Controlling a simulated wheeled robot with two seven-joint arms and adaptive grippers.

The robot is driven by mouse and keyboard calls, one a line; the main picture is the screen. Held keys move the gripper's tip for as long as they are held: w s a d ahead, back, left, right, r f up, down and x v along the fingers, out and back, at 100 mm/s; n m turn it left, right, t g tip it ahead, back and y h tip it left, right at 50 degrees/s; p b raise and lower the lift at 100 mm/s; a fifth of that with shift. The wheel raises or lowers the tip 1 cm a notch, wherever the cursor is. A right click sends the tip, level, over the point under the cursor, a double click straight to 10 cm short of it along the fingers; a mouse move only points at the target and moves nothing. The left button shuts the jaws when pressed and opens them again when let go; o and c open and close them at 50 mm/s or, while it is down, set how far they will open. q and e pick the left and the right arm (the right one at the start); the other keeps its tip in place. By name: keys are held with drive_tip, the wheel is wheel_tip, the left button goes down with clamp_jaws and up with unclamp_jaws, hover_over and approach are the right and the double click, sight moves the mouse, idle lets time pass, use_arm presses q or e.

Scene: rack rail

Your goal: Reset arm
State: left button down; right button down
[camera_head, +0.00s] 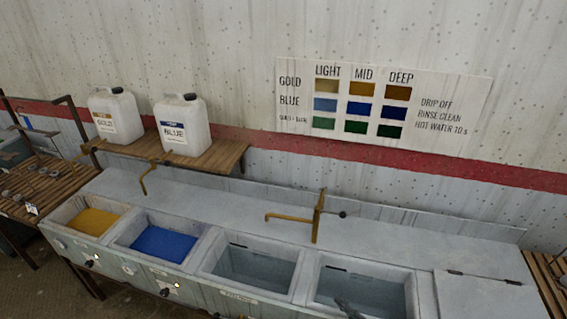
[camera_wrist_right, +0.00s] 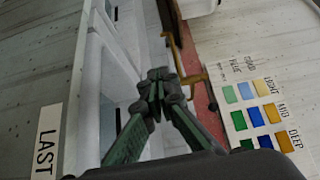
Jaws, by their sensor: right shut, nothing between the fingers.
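My right gripper (camera_head: 348,308) shows only as a dark tip at the bottom edge of the head view, in front of or over the rightmost open basin (camera_head: 362,285). In the right wrist view the right gripper's (camera_wrist_right: 157,76) green-and-black fingers meet at their tips, with nothing between them. Pale basin edges and a brass tap (camera_wrist_right: 187,62) lie beyond the fingers there. I cannot tell the gripper's height above the basin. My left gripper is in neither view.
The trough has a yellow-filled basin (camera_head: 95,221), a blue-filled basin (camera_head: 160,243) and a greyish basin (camera_head: 252,268). A brass tap (camera_head: 317,218) stands behind them. Two white jugs, GOLD (camera_head: 115,118) and BLUE (camera_head: 183,127), stand on a wooden shelf. A colour chart (camera_head: 380,105) hangs on the wall.

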drive_tip(key=shift+s+a+f+h, duration=0.2)
drive_tip(key=shift+s+f+h, duration=0.1)
drive_tip(key=shift+h, duration=0.2)
drive_tip(key=s+d+f+n+g+h, duration=0.3)
drive_tip(key=s+d+g+h, duration=0.15)
drive_tip(key=s, duration=0.55)
drive_tip(key=s+d+f+n+g+h, duration=0.2)
drive_tip(key=s+d+n+g+h, duration=0.15)
drive_tip(key=s+d, duration=0.45)
drive_tip(key=s+d+f+n+g+h, duration=0.3)
drive_tip(key=s+n, duration=0.1)
drive_tip(key=s, duration=0.8)
drive_tip(key=s+a+f+g, duration=0.1)
drive_tip(key=s+f, duration=0.1)
drive_tip(key=f, duration=1.4)
drive_tip(key=s+f+g, duration=0.1)
drive_tip(key=s+f, duration=0.1)
drive_tip(key=f, duration=1.3)
drive_tip(key=s+f+n, duration=0.1)
drive_tip(key=s+f, duration=1.5)
drive_tip(key=s, duration=0.2)
drive_tip(key=shift+g+y, duration=0.4)
